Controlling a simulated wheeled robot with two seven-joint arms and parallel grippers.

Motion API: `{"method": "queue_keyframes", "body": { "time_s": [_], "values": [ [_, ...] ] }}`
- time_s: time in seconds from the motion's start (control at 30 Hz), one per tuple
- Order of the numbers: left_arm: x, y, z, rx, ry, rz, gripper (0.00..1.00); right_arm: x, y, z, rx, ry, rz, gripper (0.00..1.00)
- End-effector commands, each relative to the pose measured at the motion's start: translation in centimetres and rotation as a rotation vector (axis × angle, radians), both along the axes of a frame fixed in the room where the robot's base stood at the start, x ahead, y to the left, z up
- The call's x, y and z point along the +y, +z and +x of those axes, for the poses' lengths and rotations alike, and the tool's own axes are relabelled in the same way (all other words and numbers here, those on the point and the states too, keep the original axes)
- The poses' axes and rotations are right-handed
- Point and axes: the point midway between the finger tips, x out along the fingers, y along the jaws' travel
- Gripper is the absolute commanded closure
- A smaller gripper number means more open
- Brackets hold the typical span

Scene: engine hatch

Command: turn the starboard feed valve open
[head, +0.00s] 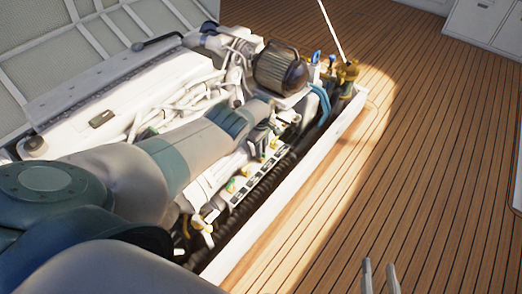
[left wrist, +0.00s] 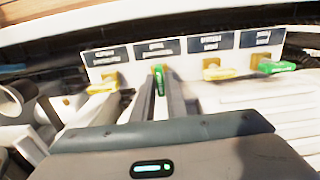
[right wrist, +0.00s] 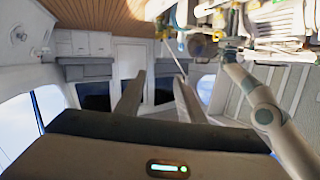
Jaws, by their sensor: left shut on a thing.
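A valve panel (left wrist: 185,50) with dark labels carries a row of several small handles in the left wrist view; it also shows in the head view (head: 243,183). The labels are too blurred to read, so I cannot tell which valve is the starboard feed. My left gripper (left wrist: 161,88) is shut on the green valve handle (left wrist: 160,78), second from the left, which points toward me between the fingers. Beside it are a yellow handle (left wrist: 103,88) at left, another yellow handle (left wrist: 217,72) and a green handle (left wrist: 277,66) lying sideways at right. My right gripper (right wrist: 157,90) is open and empty.
The engine bay has a white rim (head: 290,190) along its right side and a black corrugated hose (head: 262,187) beside the panel. A dark round motor (head: 280,68) stands at the far end.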

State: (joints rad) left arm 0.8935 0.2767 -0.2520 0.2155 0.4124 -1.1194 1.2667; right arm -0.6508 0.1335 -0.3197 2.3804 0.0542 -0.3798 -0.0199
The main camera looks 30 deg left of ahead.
Motion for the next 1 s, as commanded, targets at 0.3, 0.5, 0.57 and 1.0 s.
{"method": "queue_keyframes", "body": {
  "time_s": [0.3, 0.5, 0.57, 1.0],
  "values": [
    [0.2, 0.1, 0.1, -0.001, -0.001, 0.002, 0.69, 0.0, 0.1, 0.0, -0.003, 0.0, 0.001, 0.65],
    [0.1, 0.1, 0.0, -0.001, -0.001, 0.001, 0.69, 0.1, 0.0, -0.1, 0.002, 0.002, 0.002, 0.65],
    [0.1, 0.1, 0.0, -0.001, -0.001, 0.001, 0.69, 0.1, -0.1, -0.1, 0.006, 0.001, 0.0, 0.65],
    [0.1, 1.4, 0.0, 0.0, -0.001, 0.001, 0.69, -1.1, -3.2, -1.3, 0.2, 0.002, -0.055, 0.65]
  ]
}}
